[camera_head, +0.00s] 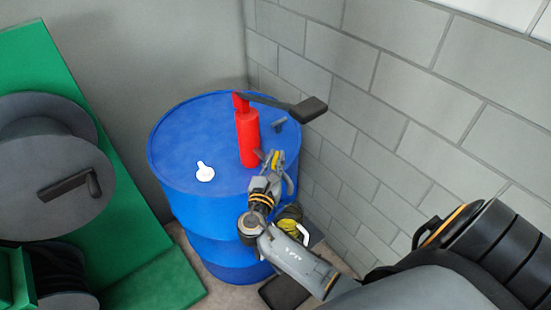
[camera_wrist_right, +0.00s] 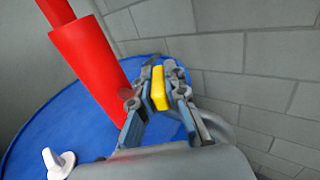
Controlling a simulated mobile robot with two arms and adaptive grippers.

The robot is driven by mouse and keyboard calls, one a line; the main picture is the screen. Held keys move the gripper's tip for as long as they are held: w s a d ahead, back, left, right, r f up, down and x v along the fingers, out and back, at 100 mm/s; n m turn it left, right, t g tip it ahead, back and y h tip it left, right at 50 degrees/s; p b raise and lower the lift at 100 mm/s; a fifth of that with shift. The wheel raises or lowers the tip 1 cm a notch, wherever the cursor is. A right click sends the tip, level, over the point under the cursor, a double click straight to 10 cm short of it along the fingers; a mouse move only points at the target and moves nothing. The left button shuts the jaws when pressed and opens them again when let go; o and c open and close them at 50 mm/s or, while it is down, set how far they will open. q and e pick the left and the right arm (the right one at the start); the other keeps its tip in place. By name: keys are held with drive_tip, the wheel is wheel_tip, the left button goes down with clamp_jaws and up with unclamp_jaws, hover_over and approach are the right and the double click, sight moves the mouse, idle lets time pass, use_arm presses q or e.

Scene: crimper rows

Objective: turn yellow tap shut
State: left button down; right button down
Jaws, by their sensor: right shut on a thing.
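The yellow tap (camera_wrist_right: 159,88) shows in the right wrist view as a yellow handle between the fingers of my right gripper (camera_wrist_right: 158,92). My right gripper is shut on it, with a finger on each side. In the head view my right gripper (camera_head: 271,160) is over the right part of the blue drum's top (camera_head: 207,125), just right of the red cylinder. Only a small bit of yellow shows between its fingers there. The tap's body below the handle is hidden by the gripper. My left gripper is not in view.
A red cylinder (camera_head: 247,137) with a long dark lever (camera_head: 285,104) stands on the drum close to my right gripper. A small white fitting (camera_head: 205,172) is on the drum's left part. A grey block wall (camera_head: 400,105) is close on the right. Reels on a green stand (camera_head: 125,165) are at left.

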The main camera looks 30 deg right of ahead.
sight(276, 157)
drive_tip(key=m+g+h, duration=0.1)
drive_tip(key=m+g, duration=0.1)
drive_tip(key=m+g+h+b, duration=0.1)
drive_tip(key=g+h, duration=0.1)
drive_tip(key=g, duration=0.1)
drive_tip(key=shift+w+f+m, duration=0.1)
drive_tip(key=shift+m, duration=0.3)
drive_tip(key=shift+m+g+h+b, duration=0.5)
drive_tip(key=shift+m+g, duration=0.4)
drive_tip(key=shift+g, duration=0.45)
drive_tip(key=shift+m+g+h+b, duration=0.3)
drive_tip(key=shift+m+g+b, duration=0.5)
drive_tip(key=shift+g, duration=0.55)
drive_tip(key=shift+m+g, duration=0.3)
drive_tip(key=c, duration=1.4)
unclamp_jaws()
drive_tip(key=shift+d, duration=0.1)
drive_tip(key=shift+o, duration=0.2)
wheel_tip(276, 157, up, 10)
drive_tip(key=shift+r, duration=0.15)
